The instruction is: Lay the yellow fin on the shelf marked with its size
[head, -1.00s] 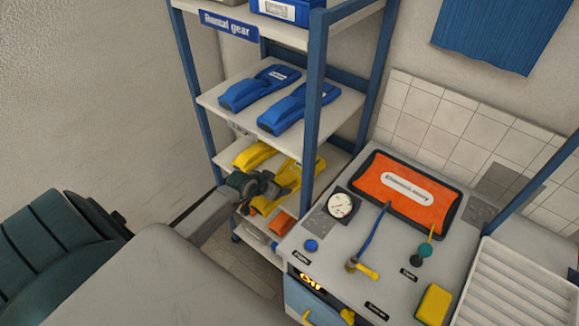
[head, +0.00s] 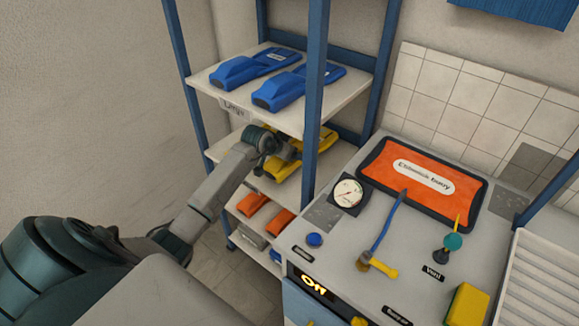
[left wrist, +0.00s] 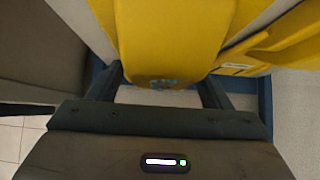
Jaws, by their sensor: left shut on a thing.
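My left gripper (head: 266,150) reaches into the rack at the yellow shelf, below the blue fins. In the left wrist view its fingers (left wrist: 160,88) stand either side of the end of a yellow fin (left wrist: 168,45) and are shut on it. A second yellow fin (left wrist: 280,48) with a small white label lies beside it on the right. In the head view the yellow fins (head: 318,158) are partly hidden by my gripper and a rack post, so I cannot tell whether the held one touches the shelf. My right gripper is not in view.
Two blue fins (head: 248,66) lie on the shelf above (head: 335,114), which has a label on its front edge. Orange fins (head: 254,203) lie on the shelf below. A blue rack post (head: 316,90) stands right of my gripper. A testbench (head: 340,240) with gauge and hose stands at right.

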